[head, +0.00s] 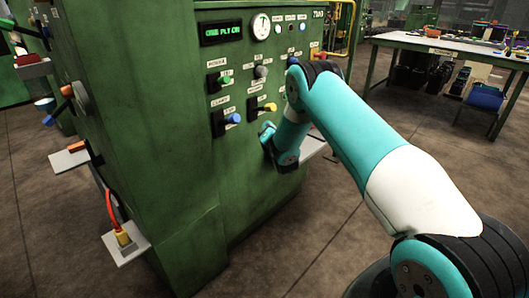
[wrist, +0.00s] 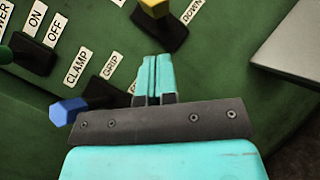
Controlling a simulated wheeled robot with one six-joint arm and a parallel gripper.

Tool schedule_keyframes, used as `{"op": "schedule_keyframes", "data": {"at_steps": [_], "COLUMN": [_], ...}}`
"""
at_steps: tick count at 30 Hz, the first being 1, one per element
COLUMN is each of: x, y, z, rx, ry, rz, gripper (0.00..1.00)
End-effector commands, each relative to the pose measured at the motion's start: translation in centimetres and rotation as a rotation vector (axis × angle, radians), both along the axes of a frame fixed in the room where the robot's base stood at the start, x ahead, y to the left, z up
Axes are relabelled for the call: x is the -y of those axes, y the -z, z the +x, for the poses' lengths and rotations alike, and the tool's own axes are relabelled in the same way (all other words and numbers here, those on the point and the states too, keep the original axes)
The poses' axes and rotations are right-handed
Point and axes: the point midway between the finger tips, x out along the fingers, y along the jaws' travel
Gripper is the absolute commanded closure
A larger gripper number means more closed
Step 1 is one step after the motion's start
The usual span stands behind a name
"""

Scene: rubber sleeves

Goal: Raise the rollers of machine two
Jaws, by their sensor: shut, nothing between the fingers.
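A green machine (head: 150,130) carries a control panel with coloured switch knobs. A yellow knob (head: 270,107) sits at the panel's lower right; it also shows at the top of the wrist view (wrist: 155,8), next to a label (wrist: 192,10) reading DOWN. A blue knob (head: 233,118) is to its left; in the wrist view it (wrist: 67,111) is by labels reading CLAMP and GRIP. My gripper (wrist: 153,60) is shut and empty, its tips just below the yellow knob in the wrist view, apart from it. In the head view my arm hides part of the panel's right side.
A green knob (head: 225,79), a grey knob (head: 261,71), a dial (head: 261,27) and a lit display (head: 221,32) are higher on the panel. A pale shelf (wrist: 292,45) juts out right of the panel. A workbench (head: 450,47) stands behind at right.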

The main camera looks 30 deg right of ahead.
Motion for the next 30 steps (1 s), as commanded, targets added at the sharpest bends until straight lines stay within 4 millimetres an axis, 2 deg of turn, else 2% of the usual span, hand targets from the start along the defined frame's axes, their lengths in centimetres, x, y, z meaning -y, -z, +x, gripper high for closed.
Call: {"op": "schedule_keyframes", "data": {"at_steps": [1, 14, 30], "x": [-0.1, -1.0, -2.3], "y": [0.5, 1.3, 2.1], "z": [-0.2, -2.9, -7.9], "rx": [0.001, 0.002, 0.002], "ry": [-0.001, -0.004, -0.004], "rz": [0.0, -0.001, -0.001], "gripper": [1.0, 1.0, 1.0]}}
